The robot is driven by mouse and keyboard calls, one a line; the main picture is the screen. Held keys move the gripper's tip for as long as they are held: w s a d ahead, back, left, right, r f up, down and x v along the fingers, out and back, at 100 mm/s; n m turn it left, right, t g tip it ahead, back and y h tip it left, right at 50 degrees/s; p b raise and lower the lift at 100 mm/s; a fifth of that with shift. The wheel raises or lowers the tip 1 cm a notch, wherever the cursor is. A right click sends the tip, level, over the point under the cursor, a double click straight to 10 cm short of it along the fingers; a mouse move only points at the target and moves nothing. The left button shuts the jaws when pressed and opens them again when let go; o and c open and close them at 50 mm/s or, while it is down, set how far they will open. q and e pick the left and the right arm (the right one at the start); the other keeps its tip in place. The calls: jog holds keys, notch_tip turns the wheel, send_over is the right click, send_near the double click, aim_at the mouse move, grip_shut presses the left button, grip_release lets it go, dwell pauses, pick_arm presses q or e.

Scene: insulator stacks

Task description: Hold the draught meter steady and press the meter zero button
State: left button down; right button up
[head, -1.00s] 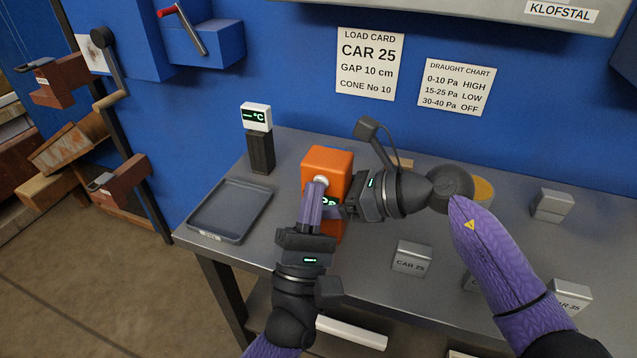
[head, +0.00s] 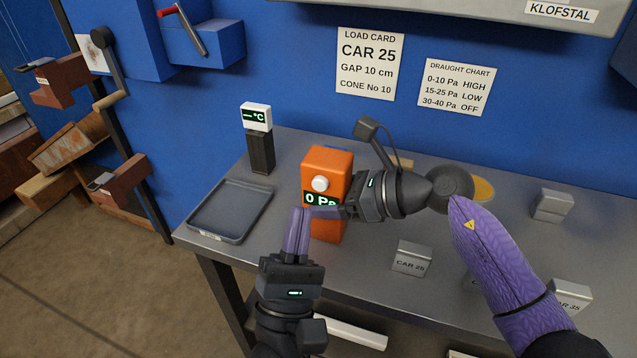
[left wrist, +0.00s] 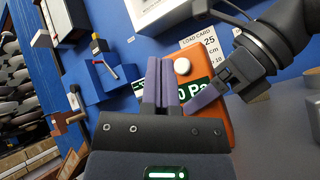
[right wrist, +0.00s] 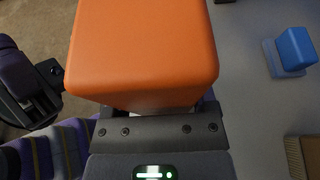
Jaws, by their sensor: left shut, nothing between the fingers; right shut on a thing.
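The orange draught meter (head: 327,165) stands upright on the grey bench, with a white round zero button (head: 320,184) on its front. Its display (head: 318,199) reads "0 Pa". My right gripper (head: 338,212) is shut on the meter from its right side; the meter's orange body fills the top of the right wrist view (right wrist: 145,50). My left gripper (head: 296,212) is shut and empty, in front of the meter, below and left of the button and apart from it. In the left wrist view, the button (left wrist: 182,65) is clear of the left fingers (left wrist: 161,85).
A grey tray (head: 203,226) and a black-stemmed °C display (head: 257,117) stand left of the meter. Metal blocks, one marked "CAR 25" (head: 411,259), stand to the right. The load card (head: 369,62) and draught chart (head: 455,88) hang on the blue wall.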

pick_arm(q)
jog(key=shift+s+a, duration=0.2)
jog(key=shift+s, duration=0.35)
jog(key=shift+s+a, duration=0.15)
jog(key=shift+s, duration=0.35)
pick_arm(e)
jog(key=o, duration=1.3)
